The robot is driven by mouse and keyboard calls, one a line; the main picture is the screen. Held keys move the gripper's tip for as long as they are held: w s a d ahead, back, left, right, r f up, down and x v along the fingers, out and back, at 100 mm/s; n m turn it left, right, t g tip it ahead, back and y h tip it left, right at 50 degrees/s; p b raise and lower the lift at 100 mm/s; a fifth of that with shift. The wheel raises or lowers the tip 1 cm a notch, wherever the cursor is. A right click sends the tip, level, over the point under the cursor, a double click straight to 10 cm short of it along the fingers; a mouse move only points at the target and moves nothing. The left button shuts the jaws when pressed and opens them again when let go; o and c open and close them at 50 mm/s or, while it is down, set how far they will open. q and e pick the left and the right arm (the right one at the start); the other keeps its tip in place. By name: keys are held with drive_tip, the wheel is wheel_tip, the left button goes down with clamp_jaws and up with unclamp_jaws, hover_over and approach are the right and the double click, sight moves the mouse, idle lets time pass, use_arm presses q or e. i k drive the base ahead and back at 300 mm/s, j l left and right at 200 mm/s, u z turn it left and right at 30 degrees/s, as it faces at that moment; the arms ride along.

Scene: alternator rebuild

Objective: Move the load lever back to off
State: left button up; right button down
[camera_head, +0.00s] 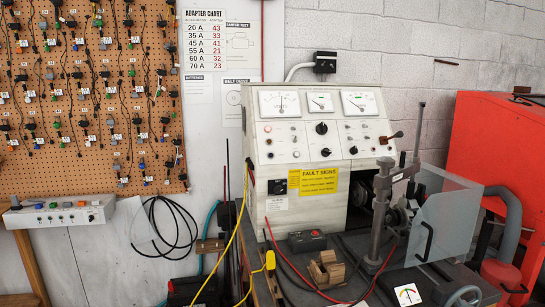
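The test bench's sloped control panel (340,150) stands in the middle of the view. Neither of my grippers shows in the head view.
A clear guard (447,220) stands right of the post, before a red cabinet (500,150). A black and red box (307,240) and a brown wooden block (326,270) sit on the bench. Red and yellow cables cross the front. A pegboard with connectors (90,183) hangs at left.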

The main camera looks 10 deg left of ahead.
sight(400, 134)
drive_tip(key=l+u, duration=0.15)
drive_tip(key=u, duration=0.3)
drive_tip(key=l+u, duration=0.1)
drive_tip(key=u, duration=0.35)
drive_tip(key=l+u, duration=0.15)
drive_tip(key=u, duration=0.3)
drive_tip(key=k+l+u, duration=0.1)
drive_tip(key=l+u, duration=0.15)
drive_tip(key=k+l+u, duration=0.1)
drive_tip(key=l+u, duration=0.15)
drive_tip(key=l, duration=0.15)
drive_tip(key=k+l+u, duration=0.45)
drive_tip(key=l, duration=0.3)
drive_tip(key=k+l+u, duration=0.2)
drive_tip(key=k+l, duration=0.2)
drive_tip(key=k+l+u, duration=0.1)
drive_tip(key=k+l, duration=0.65)
